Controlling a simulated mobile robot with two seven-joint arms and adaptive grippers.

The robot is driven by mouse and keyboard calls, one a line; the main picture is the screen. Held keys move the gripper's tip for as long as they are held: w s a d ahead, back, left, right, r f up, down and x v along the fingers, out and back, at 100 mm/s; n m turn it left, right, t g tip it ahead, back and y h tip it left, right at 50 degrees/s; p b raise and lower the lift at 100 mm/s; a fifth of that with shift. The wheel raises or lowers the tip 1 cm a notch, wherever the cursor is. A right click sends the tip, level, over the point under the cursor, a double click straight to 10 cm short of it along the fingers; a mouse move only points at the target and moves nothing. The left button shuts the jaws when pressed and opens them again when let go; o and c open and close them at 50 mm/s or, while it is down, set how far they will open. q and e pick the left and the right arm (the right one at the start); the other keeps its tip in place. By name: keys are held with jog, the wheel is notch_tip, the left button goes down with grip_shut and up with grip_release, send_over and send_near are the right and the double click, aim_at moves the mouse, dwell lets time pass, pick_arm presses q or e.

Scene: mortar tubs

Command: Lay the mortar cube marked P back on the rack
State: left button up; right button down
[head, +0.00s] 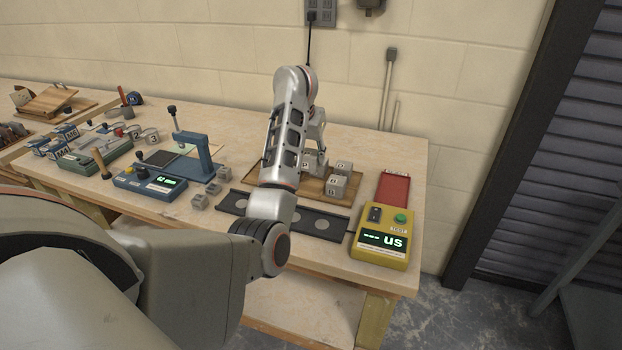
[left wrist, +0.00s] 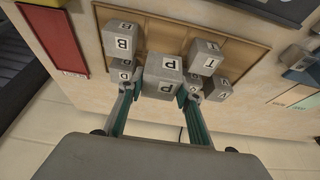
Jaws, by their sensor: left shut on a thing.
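The mortar cube marked P (left wrist: 162,76) is grey, with a P on two visible faces. In the left wrist view it sits between the two fingers of my left gripper (left wrist: 156,92), which is shut on it. In the head view my left gripper (head: 316,148) is over the wooden rack (head: 311,188), partly hidden by my arm, and the P cube (head: 308,163) shows below it. The rack also shows in the left wrist view (left wrist: 166,34). I cannot tell whether the cube touches the rack. My right gripper is not in view.
Cubes marked B (left wrist: 123,42), D (left wrist: 119,75), T (left wrist: 206,56) and V (left wrist: 218,90) stand close around the P cube. A yellow meter (head: 384,238) and a red pad (head: 393,189) lie to the right. A dark strip (head: 322,224) lies in front of the rack.

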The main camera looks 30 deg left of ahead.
aim_at(308, 163)
pick_arm(q)
notch_tip(308, 163, down, 7)
jog(key=shift+f, duration=0.2)
dwell(0.3)
jog(key=shift+f+b, duration=0.1)
jog(key=shift+b, duration=0.3)
jog(key=o, duration=1)
jog(key=shift+o, duration=0.2)
jog(key=shift+r, duration=0.5)
jog(key=p+v, duration=0.2)
jog(key=v, duration=0.9)
jog(key=shift+s+d+r+p, duration=0.1)
jog(key=shift+s+p, duration=0.15)
jog(key=shift+p, duration=0.15)
